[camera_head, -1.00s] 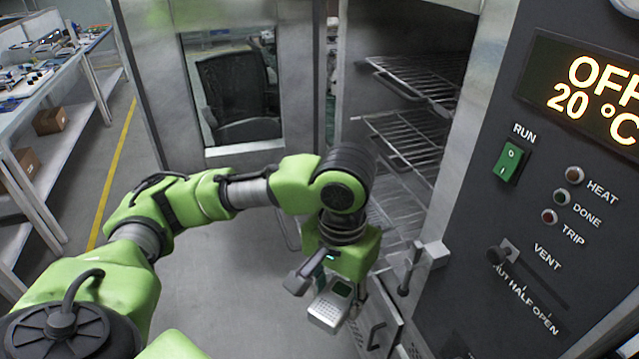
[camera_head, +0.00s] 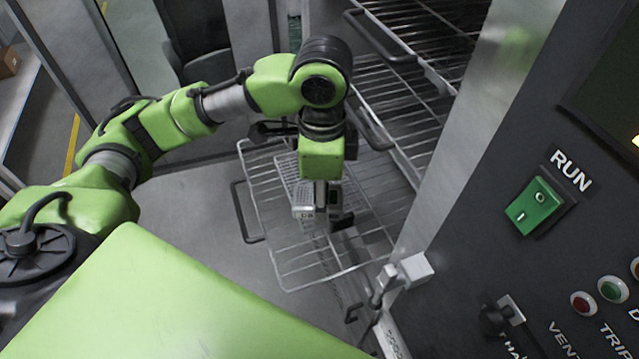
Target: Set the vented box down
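The vented box (camera_head: 303,200) is a small grey box with perforated sides. It shows just below my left gripper (camera_head: 322,207), which points down over a pulled-out wire shelf (camera_head: 285,262). The gripper appears shut on the box, with a dark finger visible at its right side. The gripper body hides much of the box, and I cannot tell whether the box touches the shelf. A grey perforated surface (camera_head: 290,169) shows on the shelf just behind the box. My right gripper is not in view.
More wire shelves (camera_head: 425,95) sit inside the oven at the upper right. The control panel with the green RUN switch (camera_head: 534,206) and a latch (camera_head: 398,280) stand close on the right. The shelf's front and left parts are bare.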

